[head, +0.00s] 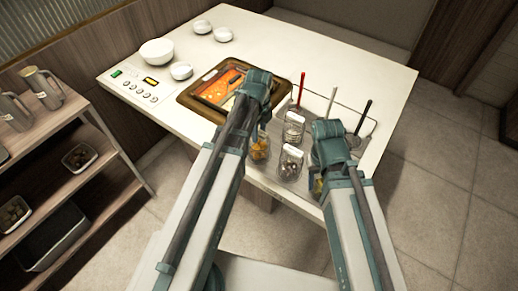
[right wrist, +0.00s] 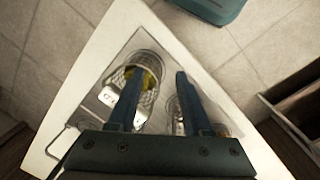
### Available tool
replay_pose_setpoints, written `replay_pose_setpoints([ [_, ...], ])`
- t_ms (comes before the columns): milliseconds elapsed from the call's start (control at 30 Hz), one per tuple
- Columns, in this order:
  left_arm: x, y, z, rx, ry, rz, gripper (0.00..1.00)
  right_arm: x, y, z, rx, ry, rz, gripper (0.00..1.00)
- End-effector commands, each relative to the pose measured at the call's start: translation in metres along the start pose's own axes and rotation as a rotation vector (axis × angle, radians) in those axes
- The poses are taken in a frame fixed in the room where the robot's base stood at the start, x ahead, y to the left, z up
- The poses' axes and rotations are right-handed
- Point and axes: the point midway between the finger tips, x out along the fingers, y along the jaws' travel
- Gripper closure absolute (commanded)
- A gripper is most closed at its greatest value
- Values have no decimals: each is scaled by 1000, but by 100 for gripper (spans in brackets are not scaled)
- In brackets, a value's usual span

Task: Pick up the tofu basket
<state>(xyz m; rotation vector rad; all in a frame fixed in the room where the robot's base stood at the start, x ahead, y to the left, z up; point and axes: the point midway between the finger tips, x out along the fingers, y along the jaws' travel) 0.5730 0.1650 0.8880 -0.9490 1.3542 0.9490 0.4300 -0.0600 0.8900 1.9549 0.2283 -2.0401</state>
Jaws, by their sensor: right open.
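Several wire baskets with white tags stand at the table's front right. One basket with brown contents (head: 290,166) stands between my arms, with another tagged basket (head: 293,128) behind it. A basket with yellow-orange contents (head: 260,149) is partly hidden by my left arm. I cannot read which tag says tofu. My right gripper (head: 328,139) is over the right part of the basket area. In the right wrist view its fingers (right wrist: 158,95) are apart, the left one overlapping a round basket with yellow contents (right wrist: 149,78).
The hot pot (head: 187,98) with red broth sits in the white table (head: 270,40). White bowls (head: 157,51) stand at the back left. Red, grey and black handles (head: 301,88) rise behind the baskets. A shelf (head: 75,105) with mugs and trays stands at left.

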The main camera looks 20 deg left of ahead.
Motion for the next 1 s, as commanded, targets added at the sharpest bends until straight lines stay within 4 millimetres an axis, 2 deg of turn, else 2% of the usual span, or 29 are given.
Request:
replay_pose_setpoints([
  [33, 0, 0, 0, 0, 0, 0, 69, 0, 0, 0, 0, 0, 0, 50],
  [200, 0, 0, 0, 0, 0, 0, 100, 0, 0, 0, 0, 0, 0, 50],
  [733, -3, 0, 0, 0, 0, 1, 100, -3, 0, 0, 0, 0, 0, 50],
  [1000, -26, 0, 0, 0, 0, 0, 100, -25, 2, 2, 0, 0, 0, 50],
])
